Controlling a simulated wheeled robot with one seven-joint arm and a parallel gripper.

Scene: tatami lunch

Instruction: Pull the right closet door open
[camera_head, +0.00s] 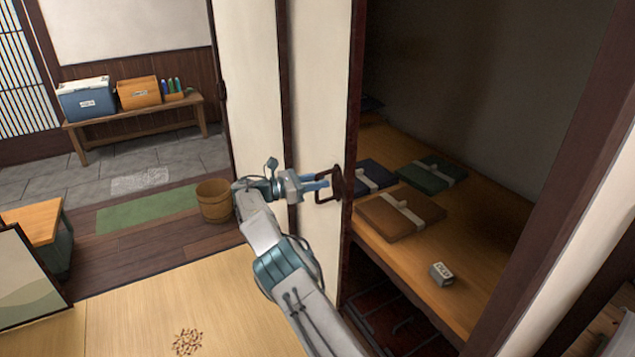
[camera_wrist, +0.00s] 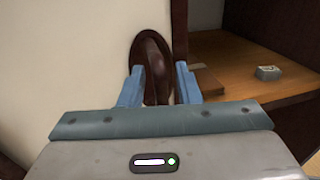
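The right closet door (camera_head: 318,90) is a cream sliding panel with a dark frame edge. It stands slid to the left, with the closet's right side uncovered. Its dark brown handle (camera_head: 334,186) sits near the door's right edge; in the wrist view the handle (camera_wrist: 152,62) is a dark oval. My gripper (camera_head: 325,183) is at the handle from the left. In the wrist view its blue fingers (camera_wrist: 160,75) stand apart, one on each side of the handle. Contact between fingers and handle is not clear.
The closet shelf (camera_head: 480,230) holds flat brown (camera_head: 385,222), green (camera_head: 425,180) and navy (camera_head: 372,172) bundles and a small labelled box (camera_head: 440,272). A wooden bucket (camera_head: 214,203) stands left of my arm. A bench (camera_head: 130,117) with a cooler (camera_head: 88,98) is at back left.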

